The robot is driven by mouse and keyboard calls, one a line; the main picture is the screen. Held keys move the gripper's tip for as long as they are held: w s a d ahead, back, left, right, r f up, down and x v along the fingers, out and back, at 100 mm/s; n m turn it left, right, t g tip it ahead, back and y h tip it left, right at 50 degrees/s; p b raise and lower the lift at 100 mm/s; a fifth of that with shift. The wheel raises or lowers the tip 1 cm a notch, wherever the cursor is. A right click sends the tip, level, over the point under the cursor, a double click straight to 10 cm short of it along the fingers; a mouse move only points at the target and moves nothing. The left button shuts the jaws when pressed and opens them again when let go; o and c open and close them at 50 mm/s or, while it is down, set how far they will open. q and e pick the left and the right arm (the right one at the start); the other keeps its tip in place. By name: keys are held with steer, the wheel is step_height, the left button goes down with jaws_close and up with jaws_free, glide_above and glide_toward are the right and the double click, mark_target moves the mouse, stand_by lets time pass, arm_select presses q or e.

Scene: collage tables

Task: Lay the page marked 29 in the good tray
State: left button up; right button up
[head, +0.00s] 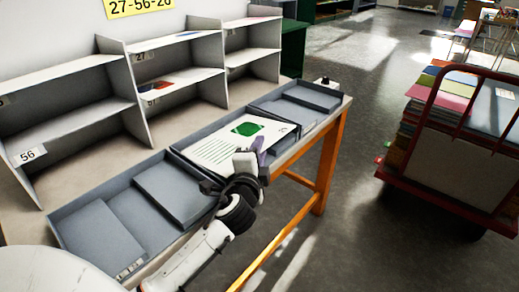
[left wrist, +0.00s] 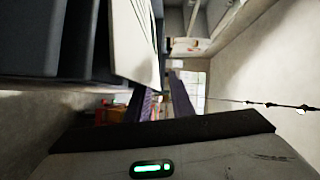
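A white page (head: 222,150) with a green round picture and green text lines lies over the middle grey tray (head: 180,151). The number on the page is too small to read. My left gripper (head: 258,152) is at the page's near right corner. In the left wrist view, its two dark fingers (left wrist: 164,95) stand apart with a light gap between them, and a pale sheet-like edge (left wrist: 140,45) is beside the left finger. Contact with the page cannot be told. Which tray is the good tray cannot be read. My right gripper is not in view.
A grey left tray (head: 98,227) and a right tray (head: 320,97) flank the middle one on the orange-legged table. A shelf rack (head: 130,85) stands behind, with a 56 label (head: 29,155) and a yellow sign (head: 140,5). A red cart (head: 440,185) with stacked sheets stands right.

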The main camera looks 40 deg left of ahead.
arm_select(q)
steer(key=shift+s+d, duration=0.1)
steer(key=v, duration=1)
